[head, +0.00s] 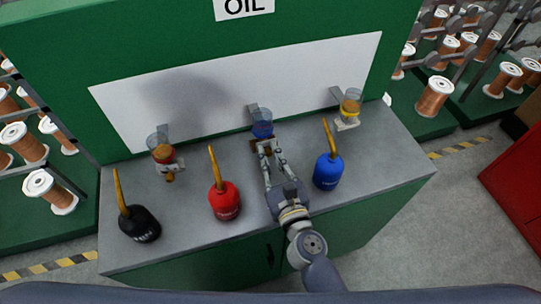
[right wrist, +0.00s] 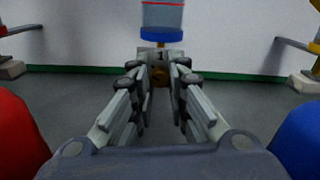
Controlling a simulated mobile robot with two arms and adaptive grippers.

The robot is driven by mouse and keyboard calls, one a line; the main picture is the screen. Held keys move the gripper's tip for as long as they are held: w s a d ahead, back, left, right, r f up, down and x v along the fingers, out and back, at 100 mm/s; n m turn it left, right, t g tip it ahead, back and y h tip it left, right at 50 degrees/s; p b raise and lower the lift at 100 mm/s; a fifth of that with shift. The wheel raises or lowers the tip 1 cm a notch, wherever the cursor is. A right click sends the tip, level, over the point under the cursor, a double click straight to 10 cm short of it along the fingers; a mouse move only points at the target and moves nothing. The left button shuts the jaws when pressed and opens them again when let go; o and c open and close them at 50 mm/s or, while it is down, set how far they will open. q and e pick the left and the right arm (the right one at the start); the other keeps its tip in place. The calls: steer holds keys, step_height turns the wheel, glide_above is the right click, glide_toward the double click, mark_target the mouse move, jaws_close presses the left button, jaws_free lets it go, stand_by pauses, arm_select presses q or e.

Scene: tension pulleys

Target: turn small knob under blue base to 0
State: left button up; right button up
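The blue base (head: 263,129) carries a clear cup and sits on a wall bracket at the middle of the bench. In the right wrist view the blue base (right wrist: 162,34) is at top centre, above a grey block (right wrist: 160,56) marked "1". The small brass knob (right wrist: 160,76) shows below the block, partly hidden. My right gripper (head: 266,149) reaches in from the front, just below the blue base. Its fingers are open, one on each side of the knob, with gaps visible. My left gripper is not in view.
A red oil can (head: 224,202) stands left of my right gripper, and a blue can (head: 328,172) stands right. A black can (head: 139,224) is farther left. The grey bench top (head: 385,160) is clear at right.

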steer(key=o, duration=0.3)
steer(key=v, duration=1.2)
stand_by(0.5)
